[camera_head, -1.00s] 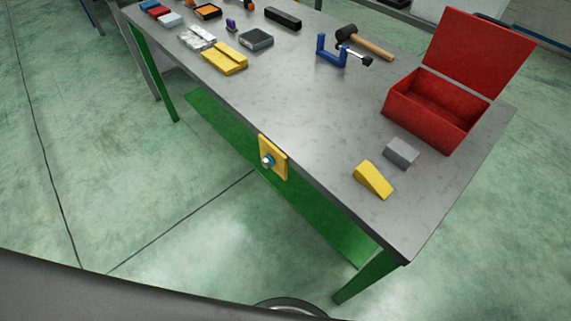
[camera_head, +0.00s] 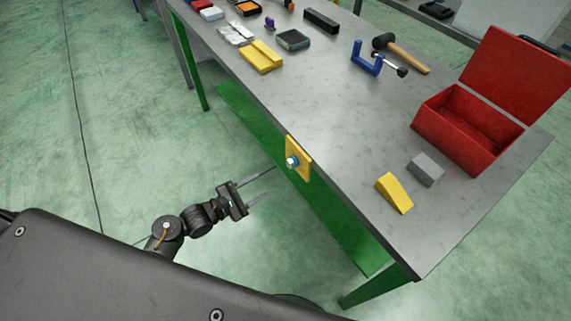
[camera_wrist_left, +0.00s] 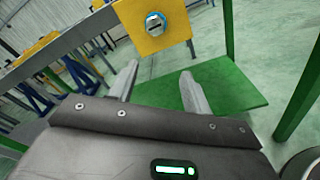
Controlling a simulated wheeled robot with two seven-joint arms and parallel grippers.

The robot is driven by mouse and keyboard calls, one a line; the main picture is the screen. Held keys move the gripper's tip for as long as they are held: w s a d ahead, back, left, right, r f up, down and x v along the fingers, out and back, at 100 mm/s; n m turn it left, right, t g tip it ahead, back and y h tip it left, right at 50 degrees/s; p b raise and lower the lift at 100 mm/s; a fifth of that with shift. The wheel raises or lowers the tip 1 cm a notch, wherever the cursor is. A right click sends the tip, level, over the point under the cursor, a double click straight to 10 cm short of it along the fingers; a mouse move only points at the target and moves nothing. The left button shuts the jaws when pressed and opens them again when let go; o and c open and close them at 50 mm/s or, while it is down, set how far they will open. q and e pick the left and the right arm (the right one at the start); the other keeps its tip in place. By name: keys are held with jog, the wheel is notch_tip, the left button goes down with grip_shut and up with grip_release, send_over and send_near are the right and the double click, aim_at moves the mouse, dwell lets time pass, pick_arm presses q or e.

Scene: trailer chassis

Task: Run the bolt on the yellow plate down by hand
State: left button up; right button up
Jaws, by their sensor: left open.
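The yellow plate (camera_head: 304,171) is fixed upright on the front edge of the table. The bolt (camera_head: 292,162) sticks out of its face, with a blue ring around it. In the left wrist view the plate (camera_wrist_left: 134,38) and the bolt (camera_wrist_left: 155,22) show at the top, beyond the fingers. My left gripper (camera_head: 262,190) is open and empty, to the left of the plate and a little lower, apart from the bolt. It also shows in the left wrist view (camera_wrist_left: 160,82) with its fingers spread. My right gripper is not in view.
On the grey table (camera_head: 310,100) are a yellow wedge (camera_head: 394,192), a grey block (camera_head: 425,169), an open red toolbox (camera_head: 465,130), a blue clamp (camera_head: 368,62), a mallet (camera_head: 405,53) and a yellow block (camera_head: 261,57). A green shelf (camera_head: 330,225) lies below. The floor in front is free.

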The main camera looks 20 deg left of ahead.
aim_at(288, 165)
pick_arm(q)
jog(key=shift+n+h, duration=0.4)
jog(key=w+d+r, duration=0.1)
jog(key=w+d, duration=0.1)
jog(key=w+d+r, duration=0.1)
jog(key=w+d, duration=0.1)
jog(key=w, duration=0.1)
jog(key=w+d+r+p, duration=0.1)
jog(key=w+d, duration=0.2)
jog(key=shift+w+d, duration=0.1)
jog(key=shift+w, duration=0.1)
jog(key=c, duration=1)
